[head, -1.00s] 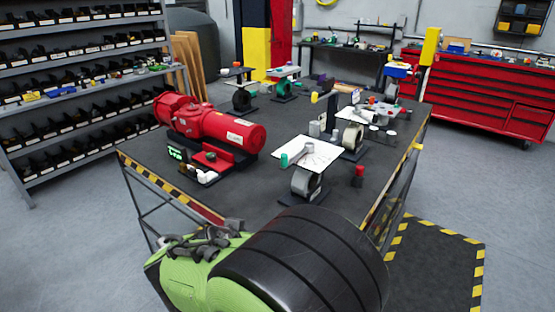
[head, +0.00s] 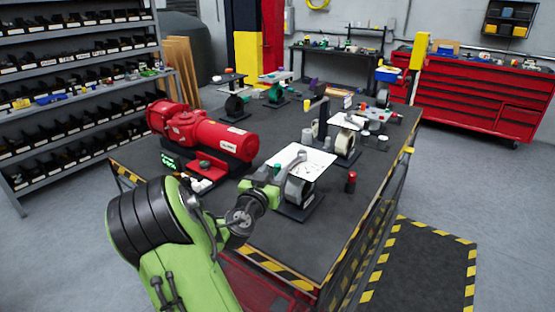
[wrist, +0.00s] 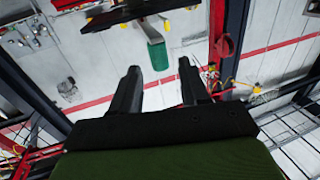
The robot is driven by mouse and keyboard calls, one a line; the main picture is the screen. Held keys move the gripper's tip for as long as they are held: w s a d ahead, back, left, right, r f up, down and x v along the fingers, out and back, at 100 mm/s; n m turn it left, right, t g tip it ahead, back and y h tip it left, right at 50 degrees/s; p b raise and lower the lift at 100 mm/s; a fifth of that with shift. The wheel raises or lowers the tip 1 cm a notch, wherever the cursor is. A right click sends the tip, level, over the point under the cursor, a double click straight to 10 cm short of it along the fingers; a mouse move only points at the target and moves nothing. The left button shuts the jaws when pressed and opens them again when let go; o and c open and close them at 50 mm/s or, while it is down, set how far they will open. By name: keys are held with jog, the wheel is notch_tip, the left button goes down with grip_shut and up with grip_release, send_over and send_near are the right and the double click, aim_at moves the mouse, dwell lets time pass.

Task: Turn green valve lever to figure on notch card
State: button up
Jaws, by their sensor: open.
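The green lever handle (head: 277,171) is at the left edge of a white notch card (head: 316,157), on a grey valve with a black base (head: 298,208) at the table's front. In the wrist view the green handle (wrist: 156,54) hangs from a grey arm, beyond and between my spread fingertips. My gripper (head: 268,183) is open and close to the handle from the left and front; I cannot tell whether it touches. In the wrist view my gripper (wrist: 159,69) shows both dark fingers apart with nothing clamped. The figure on the card is too small to read.
A red motor (head: 205,135) stands left on the table (head: 275,238), with a small green-lit display (head: 168,161) before it. A red-topped black cylinder (head: 351,182) stands right of the valve. A yellow-handled valve (head: 308,105) and others stand behind.

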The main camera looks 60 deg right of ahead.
aim_at(276, 168)
jog(key=d, duration=0.2)
jog(key=d+p, duration=0.1)
jog(key=d, duration=0.1)
jog(key=shift+w, duration=0.25)
grip_shut()
